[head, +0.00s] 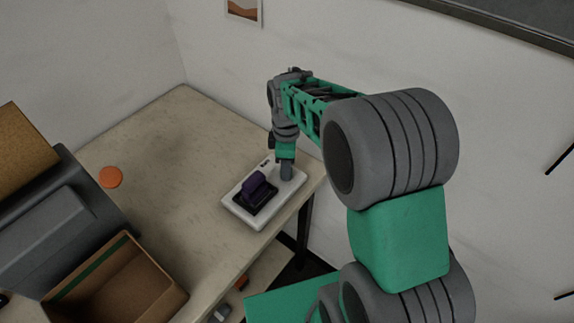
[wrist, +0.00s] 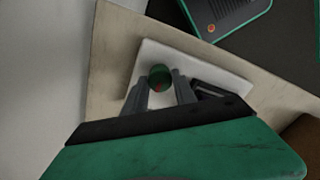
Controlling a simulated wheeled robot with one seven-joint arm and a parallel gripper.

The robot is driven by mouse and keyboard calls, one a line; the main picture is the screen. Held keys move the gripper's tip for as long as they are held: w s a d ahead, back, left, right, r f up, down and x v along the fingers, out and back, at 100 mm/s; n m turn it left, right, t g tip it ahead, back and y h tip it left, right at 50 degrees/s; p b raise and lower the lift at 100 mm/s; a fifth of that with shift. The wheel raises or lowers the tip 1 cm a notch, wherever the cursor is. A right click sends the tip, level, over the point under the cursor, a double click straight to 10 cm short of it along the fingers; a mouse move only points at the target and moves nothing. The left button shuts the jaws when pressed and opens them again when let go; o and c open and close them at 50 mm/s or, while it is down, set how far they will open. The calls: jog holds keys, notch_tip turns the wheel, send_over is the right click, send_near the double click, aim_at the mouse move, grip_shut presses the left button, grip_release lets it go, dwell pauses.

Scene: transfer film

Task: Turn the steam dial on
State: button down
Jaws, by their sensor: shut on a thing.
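A white panel (head: 283,199) lies on the table near its right corner; it also shows in the wrist view (wrist: 207,66). The steam dial (wrist: 159,75) is a small round knob, green with a reddish part, near one end of the panel. My gripper (wrist: 160,84) is shut on the dial, with one grey finger on each side. In the head view my gripper (head: 286,171) points down at the panel's upper right part and hides the dial. A purple block-like part (head: 254,186) on a black base sits on the panel, left of my gripper.
The pale table (head: 170,135) is mostly clear left of the panel. An orange disc (head: 111,177) lies at its left. A grey machine-like thing (head: 60,225) and an open cardboard box (head: 150,292) stand at lower left. The table's edge runs close by the panel, with walls behind.

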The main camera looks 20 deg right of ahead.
jog(key=shift+m, duration=0.4)
jog(key=m+b, duration=0.1)
jog(key=m, duration=0.2)
jog(key=shift+m, duration=0.3)
jog(key=m+b, duration=0.1)
jog(key=m, duration=0.3)
jog(key=shift+m, duration=0.3)
jog(key=m, duration=0.4)
jog(key=shift+m+b, duration=0.3)
jog(key=shift+b, duration=0.05)
jog(key=shift+r+m, duration=0.1)
jog(key=shift+m, duration=2.1)
jog(key=c, duration=1)
grip_release()
jog(key=shift+a, duration=0.1)
